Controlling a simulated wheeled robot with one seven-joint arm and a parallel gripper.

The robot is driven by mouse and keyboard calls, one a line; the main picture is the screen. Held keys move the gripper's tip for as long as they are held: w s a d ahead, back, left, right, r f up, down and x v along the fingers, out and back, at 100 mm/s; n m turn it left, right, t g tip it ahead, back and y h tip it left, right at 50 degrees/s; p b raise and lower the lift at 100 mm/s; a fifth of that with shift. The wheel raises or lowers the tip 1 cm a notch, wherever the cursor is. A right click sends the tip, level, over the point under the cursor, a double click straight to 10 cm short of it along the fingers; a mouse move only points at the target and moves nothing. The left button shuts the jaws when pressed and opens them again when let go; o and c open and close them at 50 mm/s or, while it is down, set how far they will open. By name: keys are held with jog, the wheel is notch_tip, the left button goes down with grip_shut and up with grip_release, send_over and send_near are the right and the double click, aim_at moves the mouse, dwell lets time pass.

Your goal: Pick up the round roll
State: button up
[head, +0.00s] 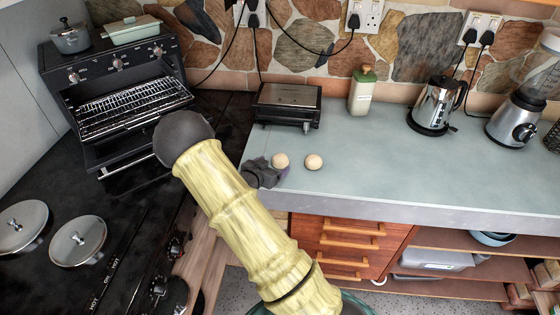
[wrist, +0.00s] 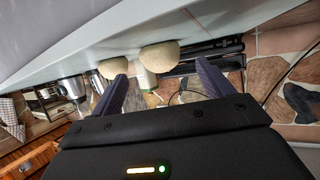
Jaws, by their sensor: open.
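Two round, pale tan rolls rest on the blue-grey worktop, side by side and a little apart. The left roll (head: 280,160) is right at my gripper (head: 270,170); the right roll (head: 313,162) is farther off. In the wrist view, which looks upside down, the nearer roll (wrist: 159,55) shows between the fingertips of my open gripper (wrist: 160,68). The other roll (wrist: 112,67) is partly behind the left finger. I cannot tell whether the fingers touch a roll. My gripper holds nothing.
A dark contact grill (head: 288,104) stands behind the rolls, with a green-capped bottle (head: 362,92) to its right. A kettle (head: 437,106) and a blender (head: 520,118) are farther right. The worktop (head: 400,165) is clear right of the rolls. An open oven (head: 130,105) stands left.

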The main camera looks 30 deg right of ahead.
aim_at(277, 163)
jog(key=p+x, duration=0.1)
jog(key=x, duration=0.4)
jog(key=shift+f+p, duration=0.15)
jog(key=shift+p, duration=0.15)
jog(key=c, duration=1.1)
